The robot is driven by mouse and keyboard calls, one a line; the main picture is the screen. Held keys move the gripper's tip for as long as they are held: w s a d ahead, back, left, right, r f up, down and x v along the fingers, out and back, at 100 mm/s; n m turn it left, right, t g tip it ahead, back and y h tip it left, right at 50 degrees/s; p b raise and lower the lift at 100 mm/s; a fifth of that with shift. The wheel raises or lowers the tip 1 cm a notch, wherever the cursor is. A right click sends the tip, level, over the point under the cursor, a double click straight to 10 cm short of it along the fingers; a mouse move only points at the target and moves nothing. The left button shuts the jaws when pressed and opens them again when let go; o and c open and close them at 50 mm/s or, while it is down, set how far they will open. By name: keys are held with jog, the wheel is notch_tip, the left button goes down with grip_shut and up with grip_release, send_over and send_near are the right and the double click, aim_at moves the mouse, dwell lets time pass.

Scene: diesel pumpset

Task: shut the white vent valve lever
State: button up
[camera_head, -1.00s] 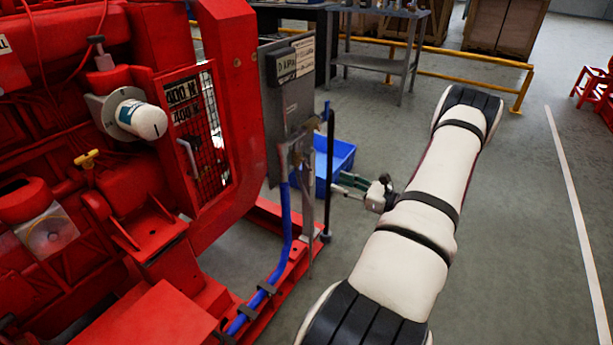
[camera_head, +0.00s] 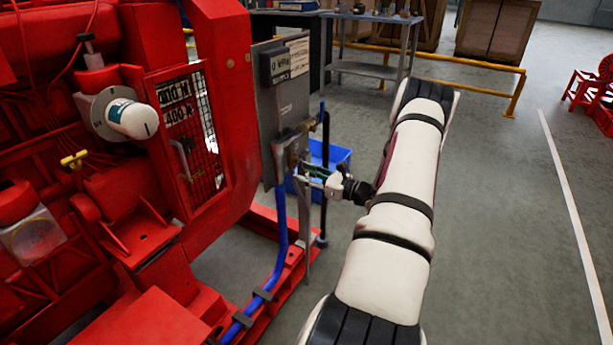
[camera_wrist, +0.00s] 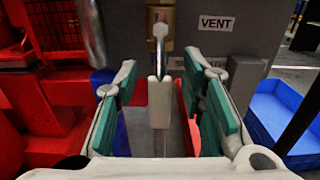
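The white vent valve lever (camera_wrist: 160,98) shows in the wrist view, hanging down from a brass valve fitting (camera_wrist: 160,28) on the grey panel beside a "VENT" label (camera_wrist: 216,23). My gripper (camera_wrist: 163,105) is open, with its green-padded fingers on either side of the lever. Gaps show between the lever and both pads. In the head view my gripper (camera_head: 312,176) is at the lower part of the grey panel (camera_head: 285,98); the lever itself is too small to make out there.
A metal pipe (camera_wrist: 92,32) stands left of the valve in the wrist view. A blue bin (camera_head: 340,158) and a dark upright post (camera_head: 325,200) are close by. The red pumpset (camera_head: 225,110) fills the left. Open floor lies to the right.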

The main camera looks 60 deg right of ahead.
grip_shut()
jog(key=a+r+m+p, duration=0.1)
jog(key=m+p, duration=0.3)
jog(key=m, duration=0.1)
jog(key=a+r+m+p, duration=0.1)
jog(key=m+p, duration=0.2)
jog(key=m, duration=0.3)
jog(key=a+r+m+p, duration=0.1)
jog(key=a+m+p, duration=0.1)
jog(key=m+p, duration=0.2)
jog(key=shift+s+r+m+p, duration=0.2)
jog(key=shift+r+m+p, duration=0.1)
jog(key=shift+m, duration=0.8)
grip_release()
